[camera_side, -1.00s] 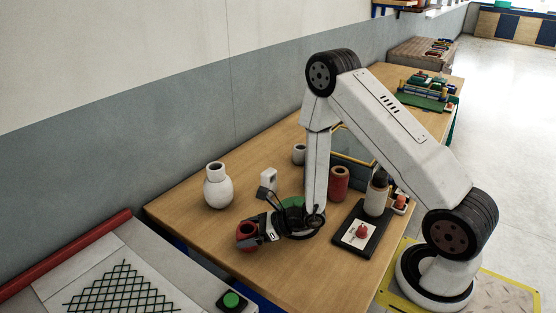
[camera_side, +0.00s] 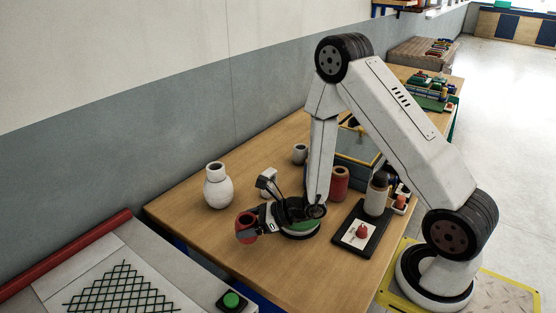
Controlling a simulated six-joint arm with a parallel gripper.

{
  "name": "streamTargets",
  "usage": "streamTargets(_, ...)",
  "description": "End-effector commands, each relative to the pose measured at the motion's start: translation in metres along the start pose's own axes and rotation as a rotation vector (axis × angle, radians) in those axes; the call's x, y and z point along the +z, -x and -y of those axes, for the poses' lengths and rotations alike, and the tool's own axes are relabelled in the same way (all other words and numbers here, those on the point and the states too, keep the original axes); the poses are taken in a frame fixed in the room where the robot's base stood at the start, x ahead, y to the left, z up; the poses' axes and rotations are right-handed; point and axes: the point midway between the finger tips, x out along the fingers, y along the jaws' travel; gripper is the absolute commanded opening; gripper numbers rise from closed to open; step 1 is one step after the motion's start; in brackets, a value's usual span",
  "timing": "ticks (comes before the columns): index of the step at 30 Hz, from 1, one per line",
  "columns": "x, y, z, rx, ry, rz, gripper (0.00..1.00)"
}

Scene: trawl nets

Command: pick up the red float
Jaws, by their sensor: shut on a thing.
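The red float (camera_side: 246,219) is a short red cylinder with a dark hole in its top. It is at the front left of the wooden table. My gripper (camera_side: 249,231) reaches it from the right and is shut on it, with a dark finger across its near side. The float looks upright. Its underside is partly hidden by the finger, so I cannot tell how far it is off the table.
A white jar (camera_side: 217,190) stands left. A white block (camera_side: 267,182) is behind my gripper. A grey cup (camera_side: 299,154) and a taller red cylinder (camera_side: 340,180) stand farther back. A black tray (camera_side: 376,240) lies right. The table's front left is clear.

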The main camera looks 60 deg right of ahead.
Motion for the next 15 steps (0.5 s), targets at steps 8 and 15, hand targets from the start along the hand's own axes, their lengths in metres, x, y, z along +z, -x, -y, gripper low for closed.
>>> streamTargets(8,0.031,0.013,0.001,-0.001,0.002,0.003,0.28)
streamTargets(15,0.052,0.021,0.0,-0.002,0.001,0.003,0.28)
